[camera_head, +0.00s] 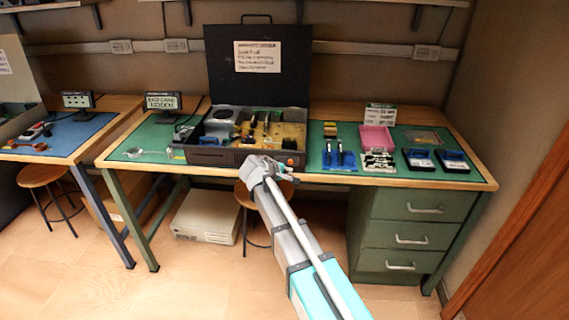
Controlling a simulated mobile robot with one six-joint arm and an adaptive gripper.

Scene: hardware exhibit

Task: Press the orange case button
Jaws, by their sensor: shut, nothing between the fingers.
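The open black computer case (222,156) lies flat on the green-topped workbench, with its lid raised at the back and boards and cables inside. The orange case button (290,162) is a small spot at the right end of the case's front face. My gripper (284,172) is in front of the case's front face, just below and left of the button in the picture. It is shut and holds nothing. It is small here, so I cannot tell whether it touches the case.
Blue-handled tools, a pink bin (377,139) and blue-black parts (453,160) lie on the bench (320,177) to the right. A small display (162,102) stands left. A stool (252,196) and a beige computer (206,216) are beneath; drawers (410,235) stand right.

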